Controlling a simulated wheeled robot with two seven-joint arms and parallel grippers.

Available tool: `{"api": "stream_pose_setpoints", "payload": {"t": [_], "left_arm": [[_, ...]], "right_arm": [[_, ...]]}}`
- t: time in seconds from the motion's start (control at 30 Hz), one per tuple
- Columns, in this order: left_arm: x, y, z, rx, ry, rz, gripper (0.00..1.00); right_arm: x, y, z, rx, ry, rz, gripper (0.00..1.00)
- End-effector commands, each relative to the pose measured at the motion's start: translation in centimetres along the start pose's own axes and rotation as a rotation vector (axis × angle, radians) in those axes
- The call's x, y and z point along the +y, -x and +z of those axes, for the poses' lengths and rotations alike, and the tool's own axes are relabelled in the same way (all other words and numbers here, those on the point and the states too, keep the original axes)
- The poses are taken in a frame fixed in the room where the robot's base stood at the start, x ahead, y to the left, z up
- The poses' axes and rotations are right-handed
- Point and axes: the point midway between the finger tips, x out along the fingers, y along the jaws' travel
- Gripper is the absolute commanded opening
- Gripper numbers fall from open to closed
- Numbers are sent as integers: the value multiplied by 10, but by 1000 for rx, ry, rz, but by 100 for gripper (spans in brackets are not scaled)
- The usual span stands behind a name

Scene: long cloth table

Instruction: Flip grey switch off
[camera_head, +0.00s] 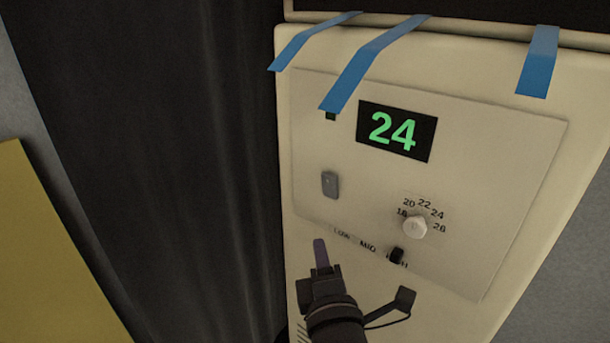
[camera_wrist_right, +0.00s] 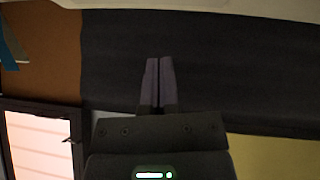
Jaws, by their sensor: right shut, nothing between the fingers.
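The grey switch (camera_head: 330,184) is a small upright rocker on the left part of a cream control panel (camera_head: 480,200). Its on or off position is too small to tell. My right gripper (camera_head: 320,243) is below the switch and a little to its left, apart from it in the picture, with its fingers pointing up. In the right wrist view the two fingers (camera_wrist_right: 158,62) lie together with nothing between them. The switch does not show in that view. My left gripper is not in view.
A display (camera_head: 397,131) reads a green 24. A white dial (camera_head: 413,227) and a black slider knob (camera_head: 397,255) sit right of the switch. Blue strips (camera_head: 373,62) hang over the top. A dark curtain (camera_head: 160,150) and a yellow surface (camera_head: 45,250) are at left.

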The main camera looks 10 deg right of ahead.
Motion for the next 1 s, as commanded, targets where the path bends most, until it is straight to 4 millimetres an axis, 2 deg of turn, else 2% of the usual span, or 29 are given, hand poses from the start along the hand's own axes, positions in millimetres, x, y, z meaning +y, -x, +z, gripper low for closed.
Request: {"api": "stream_pose_setpoints", "payload": {"t": [0.3, 0.43, 0.87, 1.0], "left_arm": [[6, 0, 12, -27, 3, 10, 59], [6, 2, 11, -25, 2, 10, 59], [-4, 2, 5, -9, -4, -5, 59], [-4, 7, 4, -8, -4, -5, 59]], "right_arm": [[2, 0, 1, -3, 3, 6, 0], [3, -9, 0, -2, 4, 7, 0], [3, -100, 1, -3, 2, 7, 0], [4, -117, 17, -3, 4, 6, 0]]}}
